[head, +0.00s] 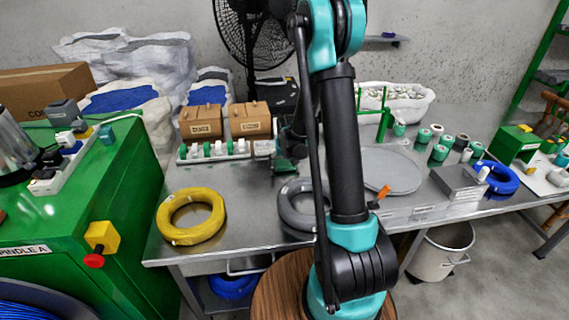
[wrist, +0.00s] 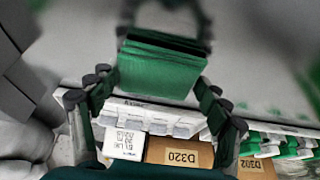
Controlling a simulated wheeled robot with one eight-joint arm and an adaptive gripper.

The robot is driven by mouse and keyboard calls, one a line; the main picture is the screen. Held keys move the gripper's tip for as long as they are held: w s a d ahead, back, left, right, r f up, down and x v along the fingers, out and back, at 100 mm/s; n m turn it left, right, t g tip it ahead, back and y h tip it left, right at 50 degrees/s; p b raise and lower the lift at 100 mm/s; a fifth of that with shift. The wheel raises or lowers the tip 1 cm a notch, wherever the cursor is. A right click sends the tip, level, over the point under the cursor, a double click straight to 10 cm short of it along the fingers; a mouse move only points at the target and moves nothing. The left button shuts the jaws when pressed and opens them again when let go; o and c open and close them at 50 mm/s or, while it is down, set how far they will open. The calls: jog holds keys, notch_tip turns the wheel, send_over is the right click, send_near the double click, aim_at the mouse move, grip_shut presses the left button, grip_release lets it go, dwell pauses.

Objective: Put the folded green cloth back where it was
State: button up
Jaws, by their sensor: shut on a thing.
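The folded green cloth (wrist: 158,70) is between the fingers of my gripper (wrist: 155,88) in the wrist view, with its layered edge upward in the picture. In the head view my gripper (head: 282,158) is over the back of the steel table (head: 255,185), just right of the white rack of spools. Only a small dark green part of the cloth (head: 285,166) shows there, partly hidden by my gripper and arm. I cannot tell whether the cloth touches the table.
The white rack (head: 213,152) and cardboard boxes (head: 202,121) stand close left of my gripper. A yellow coil (head: 191,231), a grey coil (head: 290,211) and a round grey plate (head: 393,165) lie on the table. Bare steel shows between the yellow and grey coils.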

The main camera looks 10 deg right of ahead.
jog(key=shift+f, duration=0.1)
jog(key=o, duration=1.3)
jog(key=shift+o, duration=0.2)
jog(key=v, duration=1.2)
jog(key=s+d, duration=0.1)
jog(key=s, duration=0.8)
jog(key=s+d, duration=0.1)
jog(key=s, duration=0.8)
jog(key=s+d+f, duration=0.1)
jog(key=s+d, duration=0.1)
jog(key=s, duration=0.7)
